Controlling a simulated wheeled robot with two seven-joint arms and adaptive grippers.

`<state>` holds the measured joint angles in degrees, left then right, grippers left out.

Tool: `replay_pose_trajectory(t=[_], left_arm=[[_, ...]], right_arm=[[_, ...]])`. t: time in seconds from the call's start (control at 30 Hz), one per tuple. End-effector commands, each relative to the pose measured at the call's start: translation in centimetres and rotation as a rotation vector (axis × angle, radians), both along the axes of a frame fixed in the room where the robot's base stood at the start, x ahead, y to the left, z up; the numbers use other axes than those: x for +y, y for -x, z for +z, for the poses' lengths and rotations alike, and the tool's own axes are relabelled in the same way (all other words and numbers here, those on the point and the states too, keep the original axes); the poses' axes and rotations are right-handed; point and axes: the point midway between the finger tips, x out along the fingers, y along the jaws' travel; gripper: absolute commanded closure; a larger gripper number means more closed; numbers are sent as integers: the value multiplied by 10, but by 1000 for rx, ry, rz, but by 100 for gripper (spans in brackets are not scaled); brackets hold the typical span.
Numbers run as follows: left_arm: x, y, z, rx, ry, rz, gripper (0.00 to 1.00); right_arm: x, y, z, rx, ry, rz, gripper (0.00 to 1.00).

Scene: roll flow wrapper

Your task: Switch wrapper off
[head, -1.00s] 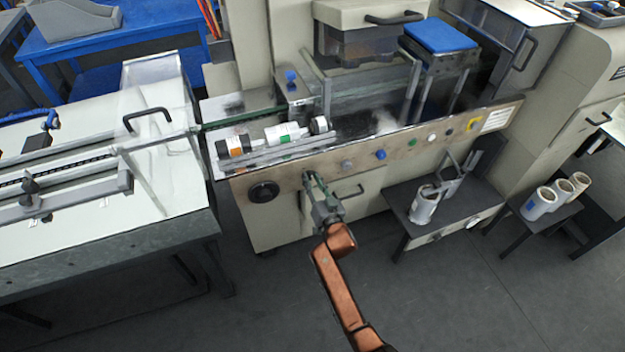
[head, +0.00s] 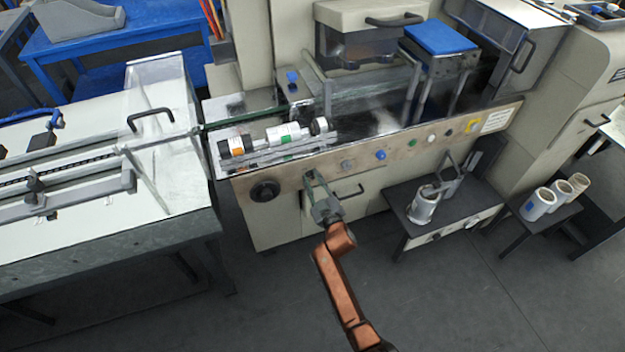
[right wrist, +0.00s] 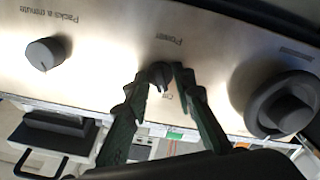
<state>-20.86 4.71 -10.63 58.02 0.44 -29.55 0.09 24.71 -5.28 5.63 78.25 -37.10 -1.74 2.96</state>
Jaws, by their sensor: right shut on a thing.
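The wrapper's front panel (head: 405,142) carries a row of knobs and buttons. In the right wrist view the dark power knob (right wrist: 160,74) sits between the "Power" label (right wrist: 169,39) and the "Off" label (right wrist: 168,97). Its narrow end appears to point toward "Off". My right gripper (right wrist: 161,78) is shut on this knob, one green finger on each side. In the head view my right gripper (head: 311,176) reaches the panel's left part; its fingers hide the knob there. My left gripper is not in view.
A large black knob (head: 264,191) is left of my gripper, and a grey knob (head: 347,165) and blue button (head: 380,155) are to its right. Rolls (head: 236,146) lie on the ledge above. A door handle (head: 350,191) is just below. The floor in front is clear.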

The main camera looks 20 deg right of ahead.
Motion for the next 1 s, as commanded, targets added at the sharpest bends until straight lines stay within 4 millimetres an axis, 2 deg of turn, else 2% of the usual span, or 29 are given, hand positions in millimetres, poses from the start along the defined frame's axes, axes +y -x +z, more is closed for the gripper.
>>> replay_pose_trajectory(t=[0.63,0.67,1.0], left_arm=[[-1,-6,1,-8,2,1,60],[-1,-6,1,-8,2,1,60],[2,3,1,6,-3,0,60]], right_arm=[[1,0,-1,0,52,1,100],[1,0,-1,0,52,1,75],[0,2,-1,0,52,0,73]])
